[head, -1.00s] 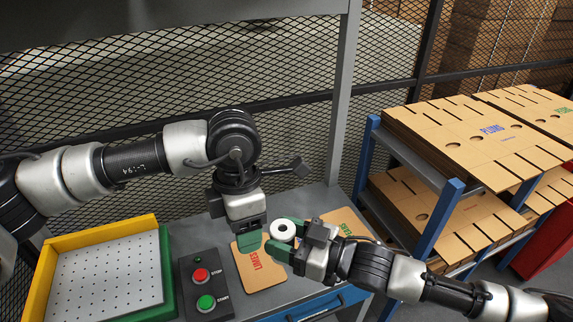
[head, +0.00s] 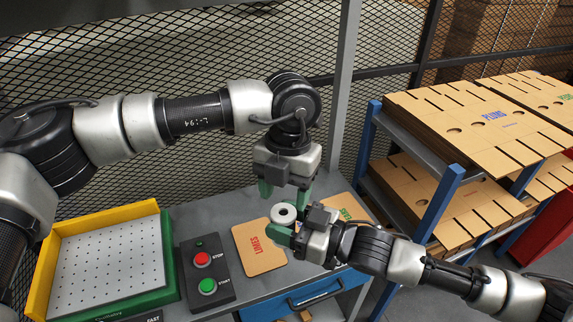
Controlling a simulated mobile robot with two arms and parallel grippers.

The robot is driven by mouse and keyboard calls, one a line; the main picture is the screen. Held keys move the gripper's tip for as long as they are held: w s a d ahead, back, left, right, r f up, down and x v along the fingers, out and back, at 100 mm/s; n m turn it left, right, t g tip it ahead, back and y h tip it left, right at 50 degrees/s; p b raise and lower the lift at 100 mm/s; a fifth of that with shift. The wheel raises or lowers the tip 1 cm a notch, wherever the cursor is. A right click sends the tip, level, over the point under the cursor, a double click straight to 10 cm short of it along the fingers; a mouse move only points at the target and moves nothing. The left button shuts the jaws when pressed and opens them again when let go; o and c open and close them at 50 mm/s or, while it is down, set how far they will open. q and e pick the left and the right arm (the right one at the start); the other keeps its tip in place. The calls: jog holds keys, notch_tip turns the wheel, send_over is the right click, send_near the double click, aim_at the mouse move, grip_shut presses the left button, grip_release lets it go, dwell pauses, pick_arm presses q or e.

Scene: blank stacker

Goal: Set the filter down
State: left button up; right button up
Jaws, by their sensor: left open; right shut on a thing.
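The filter (head: 284,214) is a white ring-shaped piece with a dark centre hole. My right gripper (head: 282,228) is shut on it, with green fingers at its near side, and holds it over the grey bench near the cardboard pieces. My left gripper (head: 284,190) is open, pointing down, just above and behind the filter. Its green fingers look apart from the filter, though the exact gap cannot be told. The underside of the filter is hidden.
A cardboard piece marked LIMES (head: 259,250) lies on the bench (head: 215,213), with another card (head: 340,212) behind my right gripper. A button box (head: 205,270) and a perforated tray with a yellow wall (head: 106,222) stand left. A rack (head: 440,200) of flat cartons stands right.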

aim_at(284, 212)
pick_arm(q)
jog(key=shift+s+a+f, duration=0.1)
jog(key=shift+f, duration=0.9)
jog(key=shift+s+a+f, duration=0.1)
jog(key=shift+f, duration=0.85)
jog(key=shift+c, duration=0.3)
jog(key=c, duration=0.5)
jog(key=shift+d, duration=0.1)
jog(key=shift+c, duration=0.3)
pick_arm(e)
jog(key=o, duration=1.1)
jog(key=shift+c, duration=0.2)
